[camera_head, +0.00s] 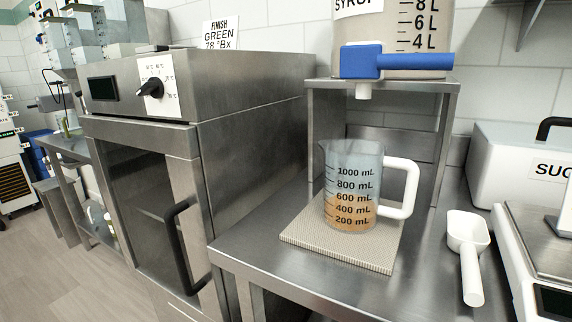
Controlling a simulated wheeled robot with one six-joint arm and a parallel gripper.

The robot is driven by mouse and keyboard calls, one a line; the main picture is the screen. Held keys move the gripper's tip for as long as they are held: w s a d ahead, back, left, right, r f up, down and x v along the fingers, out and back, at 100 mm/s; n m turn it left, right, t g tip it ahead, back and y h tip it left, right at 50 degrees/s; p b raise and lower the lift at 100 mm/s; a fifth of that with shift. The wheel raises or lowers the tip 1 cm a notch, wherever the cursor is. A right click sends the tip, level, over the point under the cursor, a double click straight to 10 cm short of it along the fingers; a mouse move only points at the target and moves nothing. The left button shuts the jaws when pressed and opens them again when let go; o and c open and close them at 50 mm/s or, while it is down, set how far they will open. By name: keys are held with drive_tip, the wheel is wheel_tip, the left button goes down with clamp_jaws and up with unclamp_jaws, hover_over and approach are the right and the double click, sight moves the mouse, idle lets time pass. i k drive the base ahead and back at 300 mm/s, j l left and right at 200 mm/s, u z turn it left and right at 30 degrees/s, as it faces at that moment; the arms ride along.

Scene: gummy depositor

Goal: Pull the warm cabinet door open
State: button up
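The warm cabinet (255,115) is a steel box at left centre, with a black dial (151,88) and a small dark display (103,88) on its top front panel. Its door (135,180) has a dark glass pane in a steel frame and appears shut against the front. A black vertical bar handle (180,250) stands out from the door's right side. My gripper is not in view.
A measuring jug (353,185) with orange liquid stands on a ribbed mat (300,238) on the steel table (275,265), right of the cabinet. A syrup tank with a blue tap (385,62) is above. A white scoop (468,250) lies farther right. Floor (55,275) shows at left.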

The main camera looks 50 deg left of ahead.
sight(179, 143)
drive_tip(key=u, duration=2.05)
